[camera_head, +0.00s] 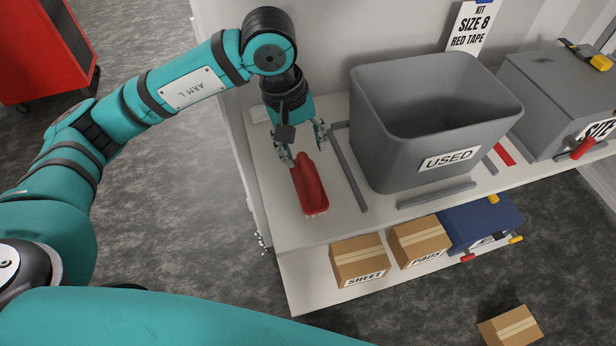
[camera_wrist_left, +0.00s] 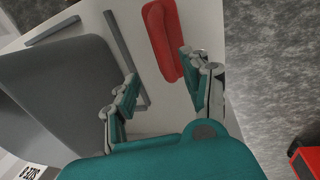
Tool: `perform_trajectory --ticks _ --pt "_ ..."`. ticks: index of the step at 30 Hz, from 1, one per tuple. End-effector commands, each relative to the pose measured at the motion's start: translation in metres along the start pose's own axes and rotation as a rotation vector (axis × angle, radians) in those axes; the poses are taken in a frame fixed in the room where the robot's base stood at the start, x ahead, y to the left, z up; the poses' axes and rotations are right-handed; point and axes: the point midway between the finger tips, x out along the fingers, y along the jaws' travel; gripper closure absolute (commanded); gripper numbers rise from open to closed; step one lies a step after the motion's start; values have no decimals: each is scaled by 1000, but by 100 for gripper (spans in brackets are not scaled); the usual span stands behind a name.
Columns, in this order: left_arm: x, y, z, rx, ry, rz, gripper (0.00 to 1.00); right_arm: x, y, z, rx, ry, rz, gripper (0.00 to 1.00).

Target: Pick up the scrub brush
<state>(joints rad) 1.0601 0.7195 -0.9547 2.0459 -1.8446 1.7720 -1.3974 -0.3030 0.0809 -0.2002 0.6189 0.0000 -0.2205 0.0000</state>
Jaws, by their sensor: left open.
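The scrub brush (camera_head: 311,187) is red and long, with pale bristles at its near end, and lies on the pale bench top near its left end. In the left wrist view the red brush (camera_wrist_left: 161,38) lies beyond the fingers, nearer the right finger. My left gripper (camera_head: 303,148) is open and points down at the far end of the brush, its fingers apart on either side of that end. In the left wrist view my left gripper (camera_wrist_left: 158,85) has nothing between its fingertips that I can see clearly. Contact with the brush cannot be told. My right gripper does not show.
A grey bin (camera_head: 430,120) marked USED stands right of the brush, with grey strips (camera_head: 349,167) on the bench around it. A grey case (camera_head: 558,95) stands farther right. Boxes (camera_head: 358,261) and a blue case (camera_head: 480,222) sit on the lower shelf.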

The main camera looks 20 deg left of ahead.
Motion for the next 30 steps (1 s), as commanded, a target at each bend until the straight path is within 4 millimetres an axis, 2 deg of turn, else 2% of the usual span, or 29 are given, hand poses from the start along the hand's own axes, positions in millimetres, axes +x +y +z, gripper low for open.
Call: perform_trajectory --ticks 3,8,11,15,19,28,30 --pt "16 0 1 0 -4 -1 52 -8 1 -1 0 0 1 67" --pt "27 0 1 1 -2 0 52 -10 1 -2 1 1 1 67" --pt "34 -2 2 -1 -5 -2 52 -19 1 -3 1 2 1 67" --pt "54 -8 5 -1 -6 -3 52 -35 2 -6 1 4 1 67" --pt "72 -7 4 -1 -4 0 52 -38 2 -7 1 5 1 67" --pt "79 -7 3 0 0 2 52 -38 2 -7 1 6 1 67" --pt "79 -7 4 0 -1 2 61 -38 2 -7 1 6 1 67"
